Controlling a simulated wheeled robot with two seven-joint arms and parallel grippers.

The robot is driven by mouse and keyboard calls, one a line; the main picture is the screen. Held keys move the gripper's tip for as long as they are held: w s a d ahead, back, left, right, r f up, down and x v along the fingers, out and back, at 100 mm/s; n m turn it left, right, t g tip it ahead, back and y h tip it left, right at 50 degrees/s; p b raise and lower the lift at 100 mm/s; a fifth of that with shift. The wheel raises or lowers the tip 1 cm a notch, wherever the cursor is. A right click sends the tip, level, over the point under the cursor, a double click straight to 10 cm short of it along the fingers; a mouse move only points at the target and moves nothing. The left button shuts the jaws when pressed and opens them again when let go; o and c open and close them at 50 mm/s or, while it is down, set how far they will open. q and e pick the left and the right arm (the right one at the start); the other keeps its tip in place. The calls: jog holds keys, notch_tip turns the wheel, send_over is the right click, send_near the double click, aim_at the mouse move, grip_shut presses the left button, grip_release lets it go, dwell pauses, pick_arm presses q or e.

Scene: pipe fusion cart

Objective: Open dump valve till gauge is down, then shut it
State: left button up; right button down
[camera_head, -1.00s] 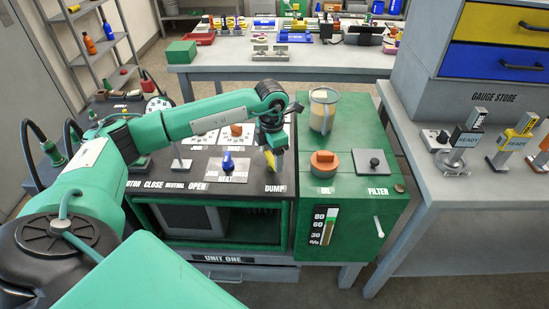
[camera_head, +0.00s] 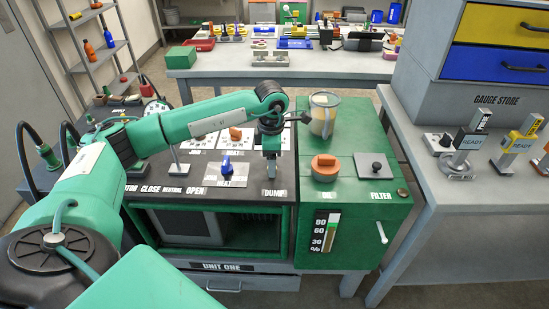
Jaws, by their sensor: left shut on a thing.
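My left gripper (camera_head: 271,170) points down at the right end of the dark control panel, just above the DUMP label (camera_head: 274,193). It is shut on the dump valve handle, which its fingers hide almost wholly; the exact turn of the handle cannot be told. The round pressure gauge (camera_head: 157,107) stands at the panel's back left, partly behind my left arm; its needle is too small to read. My right gripper is out of view.
A blue knob (camera_head: 226,166) sits on the panel left of the gripper. The green cabinet to the right carries a clear jug (camera_head: 323,115), an orange oil cap (camera_head: 325,166) and a filter plate (camera_head: 375,166). A grey bench (camera_head: 440,190) with gauges is at the right.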

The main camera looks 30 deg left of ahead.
pick_arm(q)
jog(key=o, duration=1)
jog(key=shift+w+d+r, duration=0.1)
jog(key=shift+w, duration=0.05)
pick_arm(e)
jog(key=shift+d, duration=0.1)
pick_arm(q)
notch_tip(320, 180, up, 14)
jog(key=shift+f, duration=0.1)
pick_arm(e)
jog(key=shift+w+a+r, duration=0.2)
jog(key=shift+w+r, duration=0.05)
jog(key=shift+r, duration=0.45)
pick_arm(q)
jog(key=shift+d, duration=0.1)
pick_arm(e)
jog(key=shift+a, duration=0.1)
